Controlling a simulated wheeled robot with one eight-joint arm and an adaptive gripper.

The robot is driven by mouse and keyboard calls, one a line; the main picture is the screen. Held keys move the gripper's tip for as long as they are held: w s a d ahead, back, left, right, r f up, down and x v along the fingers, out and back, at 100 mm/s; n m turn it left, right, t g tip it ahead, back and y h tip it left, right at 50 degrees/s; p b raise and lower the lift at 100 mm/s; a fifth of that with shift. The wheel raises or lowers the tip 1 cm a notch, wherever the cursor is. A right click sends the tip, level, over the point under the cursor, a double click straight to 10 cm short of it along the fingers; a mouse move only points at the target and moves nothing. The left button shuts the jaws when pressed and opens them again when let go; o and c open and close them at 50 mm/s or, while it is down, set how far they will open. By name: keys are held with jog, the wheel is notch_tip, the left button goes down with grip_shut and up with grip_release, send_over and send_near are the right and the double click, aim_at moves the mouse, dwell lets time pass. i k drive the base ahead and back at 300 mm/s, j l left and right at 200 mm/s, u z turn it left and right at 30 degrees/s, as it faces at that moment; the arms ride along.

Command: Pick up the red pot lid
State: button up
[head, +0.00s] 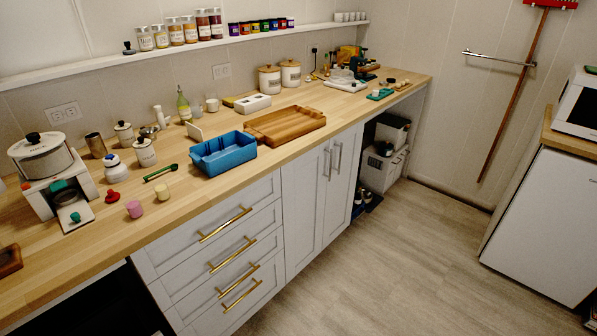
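A small red lid-like piece with a raised knob (112,196), which looks like the red pot lid, lies on the wooden counter (245,160) at the left in the head view. It sits just in front of a round white jar with a dark top (115,173) and behind a pink cup (134,209). It appears to rest directly on the wood, with nothing on top of it. My gripper is not in view.
Left of the lid stands a white appliance with a pot (42,158). A yellowish cup (162,192), a green spoon (161,172) and a blue tray (223,153) lie to its right. The counter's front strip near the lid is mostly bare. The floor (400,255) is open.

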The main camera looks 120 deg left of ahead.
aim_at(112, 196)
jog(key=u, duration=4.9)
